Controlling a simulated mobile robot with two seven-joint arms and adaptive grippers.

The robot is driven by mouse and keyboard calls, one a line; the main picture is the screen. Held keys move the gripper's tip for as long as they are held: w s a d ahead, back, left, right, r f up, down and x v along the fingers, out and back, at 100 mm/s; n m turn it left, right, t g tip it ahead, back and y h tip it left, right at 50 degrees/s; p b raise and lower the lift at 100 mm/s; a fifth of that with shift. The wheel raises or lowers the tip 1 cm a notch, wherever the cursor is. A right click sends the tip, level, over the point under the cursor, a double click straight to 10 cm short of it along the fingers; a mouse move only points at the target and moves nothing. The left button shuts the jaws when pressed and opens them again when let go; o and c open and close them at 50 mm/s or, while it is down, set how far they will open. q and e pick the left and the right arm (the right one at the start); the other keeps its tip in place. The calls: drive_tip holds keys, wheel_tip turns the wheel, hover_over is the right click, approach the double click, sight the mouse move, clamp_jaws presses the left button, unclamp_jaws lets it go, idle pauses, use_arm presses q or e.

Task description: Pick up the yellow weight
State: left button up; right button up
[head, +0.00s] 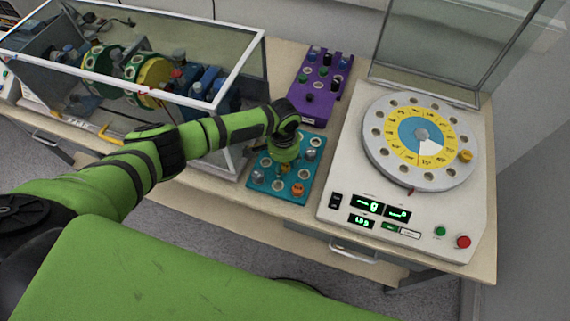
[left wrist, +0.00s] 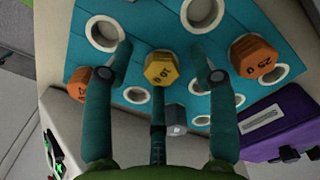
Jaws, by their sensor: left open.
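The yellow weight (left wrist: 161,68), a hexagonal block with a marking on its top, stands on the teal holder (left wrist: 135,38) in the left wrist view. In the head view the teal holder (head: 264,191) lies at the table's front, and my left gripper (head: 285,162) is over it, pointing down. In the left wrist view my left gripper (left wrist: 160,75) is open, its fingers spread on both sides of the yellow weight. I see no clear contact. The gripper mostly hides the weight in the head view. My right gripper is not in view.
Orange weights (left wrist: 253,56) and a grey weight (left wrist: 175,118) stand close by on the holder. A purple holder (head: 315,103) is behind it. A white machine with a round dial (head: 372,140) stands right, a glass-covered apparatus (head: 140,85) left.

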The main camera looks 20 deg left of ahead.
use_arm(q)
drive_tip(key=c, duration=0.8)
drive_tip(key=shift+c, duration=0.2)
